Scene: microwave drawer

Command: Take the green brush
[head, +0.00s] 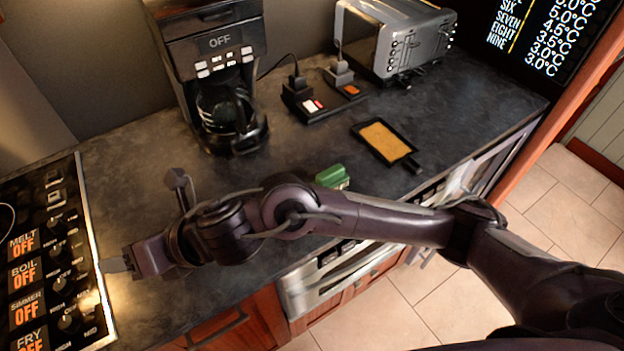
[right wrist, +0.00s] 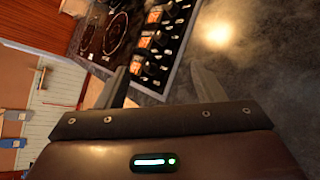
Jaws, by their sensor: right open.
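A green object (head: 332,176), which looks like the green brush, lies on the dark counter near its front edge in the head view. My right arm passes in front of it and hides part of it. My right gripper (head: 116,264) is well to the left of it, by the edge of the stove panel. In the right wrist view the two fingers of my right gripper (right wrist: 162,84) are apart with nothing between them. The brush does not show in the right wrist view. My left gripper is not in view.
A coffee maker (head: 218,75) and a toaster (head: 393,38) stand at the back of the counter. A small pan-like tray (head: 381,140) lies right of the brush. The stove control panel (head: 52,262) is at left. Dark counter between stove and coffee maker is clear.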

